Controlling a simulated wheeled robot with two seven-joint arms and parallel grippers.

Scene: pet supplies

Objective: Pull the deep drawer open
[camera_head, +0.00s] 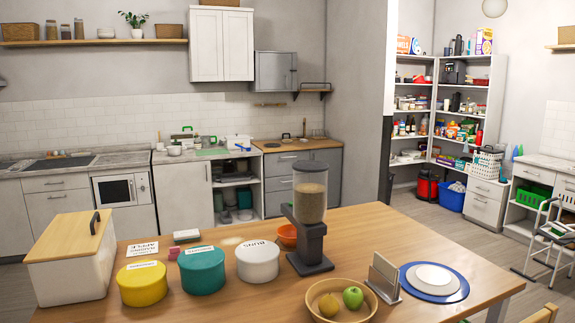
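Several closed drawers show in the head view, and I cannot tell which is the deep drawer. A white drawer unit (57,205) is at the far left under the counter, with a shallow front above a taller one. A grey drawer unit (286,184) stands at the back, middle, under a wooden top. A white drawer unit (484,208) stands at the right beside the shelves. Their fronts look flush and shut. Neither of my grippers is in view.
A wooden table (360,232) fills the foreground, bearing a bread bin (70,272), round tins, a dispenser (308,225), a fruit bowl (338,310) and plates. A step stool (553,240) stands at the right.

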